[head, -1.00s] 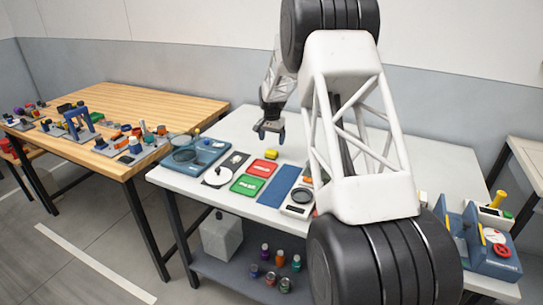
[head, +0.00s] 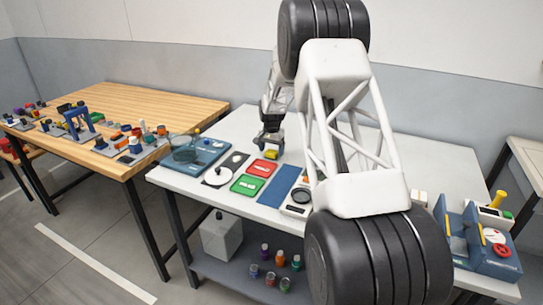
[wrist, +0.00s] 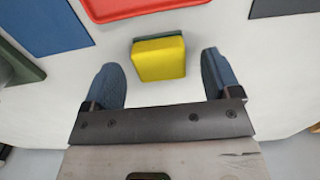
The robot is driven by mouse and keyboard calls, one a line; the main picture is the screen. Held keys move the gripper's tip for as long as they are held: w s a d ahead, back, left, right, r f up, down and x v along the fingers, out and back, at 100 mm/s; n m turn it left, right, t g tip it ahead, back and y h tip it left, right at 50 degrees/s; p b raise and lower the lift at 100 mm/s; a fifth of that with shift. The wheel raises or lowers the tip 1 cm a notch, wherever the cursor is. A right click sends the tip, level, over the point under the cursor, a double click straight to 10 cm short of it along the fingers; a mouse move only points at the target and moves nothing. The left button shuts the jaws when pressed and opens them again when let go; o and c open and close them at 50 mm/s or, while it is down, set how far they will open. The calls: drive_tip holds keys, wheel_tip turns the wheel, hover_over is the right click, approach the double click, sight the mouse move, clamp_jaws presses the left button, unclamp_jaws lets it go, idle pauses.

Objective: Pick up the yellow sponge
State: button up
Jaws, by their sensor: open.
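The yellow sponge (wrist: 160,60) lies on the white table in the wrist view, with a dark green layer along its far edge. It sits between and slightly beyond the two blue fingertips of my gripper (wrist: 163,80), with clear gaps on both sides. My gripper is open and touches nothing that I can see. In the head view my gripper (head: 268,144) is low over the table behind the red tray, and the sponge (head: 270,154) shows only partly below the fingers.
A red tray (head: 262,168) lies just in front of the sponge, with a green tray (head: 247,185) and a blue mat (head: 280,186) nearby. The table behind is clear.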

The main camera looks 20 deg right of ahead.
drive_tip(key=shift+f, duration=0.9)
drive_tip(key=c, duration=1)
drive_tip(key=shift+r, duration=0.15)
drive_tip(key=shift+r, duration=1.45)
drive_tip(key=shift+s+r, duration=0.25)
drive_tip(key=shift+s, duration=0.05)
drive_tip(key=s+a, duration=0.1)
drive_tip(key=s, duration=0.4)
drive_tip(key=s+a+r, duration=0.1)
drive_tip(key=s, duration=0.4)
drive_tip(key=s+a, duration=0.1)
drive_tip(key=s, duration=0.4)
drive_tip(key=shift+r, duration=0.15)
